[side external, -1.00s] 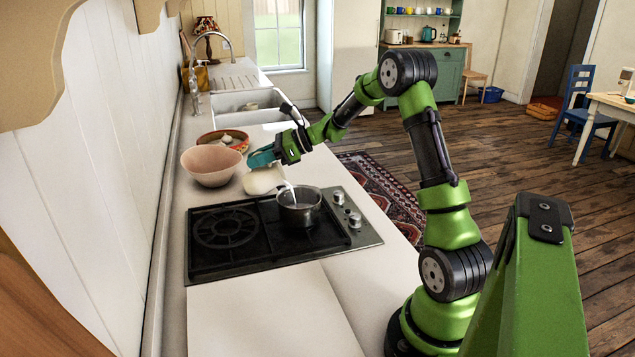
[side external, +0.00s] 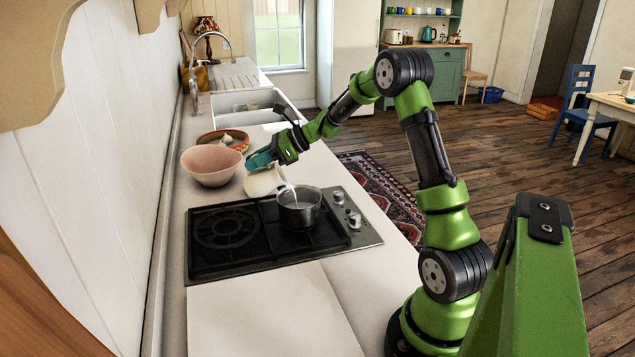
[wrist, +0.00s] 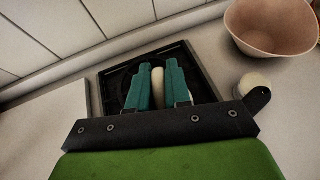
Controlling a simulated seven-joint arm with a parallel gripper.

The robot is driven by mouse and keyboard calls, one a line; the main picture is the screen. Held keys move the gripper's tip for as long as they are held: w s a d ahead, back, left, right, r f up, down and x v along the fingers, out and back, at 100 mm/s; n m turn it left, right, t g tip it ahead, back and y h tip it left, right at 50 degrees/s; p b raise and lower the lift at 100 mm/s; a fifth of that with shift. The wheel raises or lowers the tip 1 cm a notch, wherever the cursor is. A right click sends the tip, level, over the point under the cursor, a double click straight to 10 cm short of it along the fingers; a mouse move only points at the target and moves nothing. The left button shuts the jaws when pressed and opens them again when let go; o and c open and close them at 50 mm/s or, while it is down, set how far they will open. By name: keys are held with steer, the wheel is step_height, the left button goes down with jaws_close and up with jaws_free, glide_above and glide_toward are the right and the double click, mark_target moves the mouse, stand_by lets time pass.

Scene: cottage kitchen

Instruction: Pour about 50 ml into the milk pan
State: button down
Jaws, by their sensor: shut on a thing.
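The metal milk pan (side external: 299,210) stands on the right part of the hob in the side view. My gripper (side external: 262,157) is shut on a cream jug (side external: 262,182) and holds it tilted, its lip toward the pan's left rim. A pale streak shows between the lip and the pan; whether it is still flowing is hard to tell. In the wrist view, a narrow cream part (wrist: 158,86), apparently the jug's handle, sits between the teal fingers. The milk level inside the pan is not clear.
A pink bowl (side external: 211,164) stands left of the jug, with a patterned dish (side external: 229,136) holding pale items behind it. The black hob (side external: 225,228) has its knobs at the right. The sink (side external: 240,104) lies further back.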

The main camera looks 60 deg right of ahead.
steer(key=shift+w+a+f+g+h, duration=0.45)
steer(key=shift+w+g+h, duration=0.1)
steer(key=shift+g, duration=0.25)
steer(key=shift+w+d+g, duration=0.1)
steer(key=shift+g, duration=0.3)
steer(key=shift+w+a+g+h, duration=0.4)
steer(key=shift+w+g+h, duration=0.2)
steer(key=shift+g+h, duration=0.4)
steer(key=w+a+f+g+h, duration=0.3)
steer(key=w+f+g, duration=0.2)
steer(key=f+g, duration=0.1)
steer(key=shift+w+f+g+b, duration=0.15)
steer(key=shift+f+g+b, duration=0.15)
steer(key=shift+f, duration=0.25)
steer(key=shift+a+h, duration=0.15)
steer(key=shift+h, duration=0.1)
stand_by(0.6)
